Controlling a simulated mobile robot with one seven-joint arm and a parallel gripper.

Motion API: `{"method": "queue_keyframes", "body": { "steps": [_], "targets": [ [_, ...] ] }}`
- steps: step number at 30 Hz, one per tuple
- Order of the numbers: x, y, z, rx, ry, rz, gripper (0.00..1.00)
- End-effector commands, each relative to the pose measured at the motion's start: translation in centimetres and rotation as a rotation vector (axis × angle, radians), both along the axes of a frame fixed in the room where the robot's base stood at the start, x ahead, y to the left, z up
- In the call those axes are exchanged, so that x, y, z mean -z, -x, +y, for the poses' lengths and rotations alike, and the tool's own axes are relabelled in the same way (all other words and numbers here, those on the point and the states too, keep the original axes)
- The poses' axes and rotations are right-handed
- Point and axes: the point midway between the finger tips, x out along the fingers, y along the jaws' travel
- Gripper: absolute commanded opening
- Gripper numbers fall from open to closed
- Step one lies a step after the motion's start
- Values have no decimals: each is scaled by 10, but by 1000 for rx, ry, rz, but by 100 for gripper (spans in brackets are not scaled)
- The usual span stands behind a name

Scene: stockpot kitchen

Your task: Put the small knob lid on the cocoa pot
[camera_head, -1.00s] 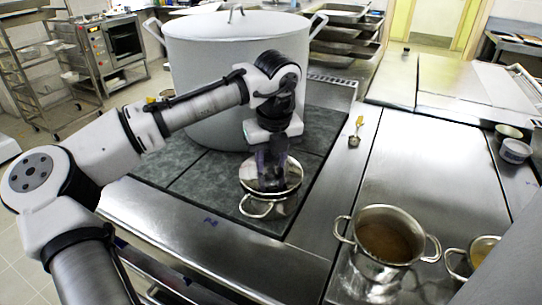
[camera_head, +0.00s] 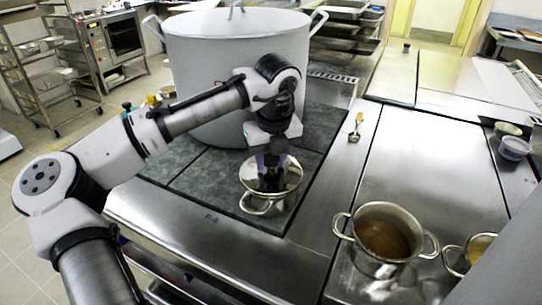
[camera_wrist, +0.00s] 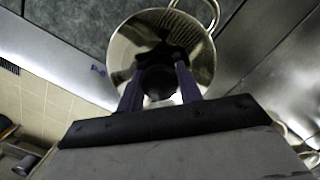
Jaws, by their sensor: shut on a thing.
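A shiny round lid (camera_head: 284,182) sits at the small steel pot (camera_head: 257,208) on the dark hob, in front of the huge stockpot. The pot's loop handle shows toward the front. My gripper (camera_head: 270,180) points down over the lid's middle and is shut on its dark knob. In the wrist view the lid (camera_wrist: 125,48) fills the top middle, with the knob (camera_wrist: 158,82) between my fingers and a loop handle (camera_wrist: 207,10) beyond the rim. My gripper hides part of the lid. I cannot tell whether the lid rests fully on the rim.
The large stockpot (camera_head: 225,80) stands close behind my gripper. To the right are an open pot (camera_head: 350,230) with brown liquid and a smaller pot (camera_head: 453,262). A yellow-handled utensil (camera_head: 356,130) lies on the steel counter. The counter at the right (camera_head: 420,170) is clear.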

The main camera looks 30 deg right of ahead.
Motion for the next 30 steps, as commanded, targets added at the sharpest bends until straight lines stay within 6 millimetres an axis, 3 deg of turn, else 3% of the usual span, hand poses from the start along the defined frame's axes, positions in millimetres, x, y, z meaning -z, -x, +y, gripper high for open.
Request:
{"method": "queue_keyframes", "body": {
  "steps": [8,9,15,25,30],
  "targets": [
    [0,0,0,0,0,-1,10],
    [0,0,0,0,0,-1,38],
    [0,0,0,0,0,-1,61],
    [-4,1,0,0,0,-1,61],
    [-29,4,0,0,2,-1,61]
  ]
}}
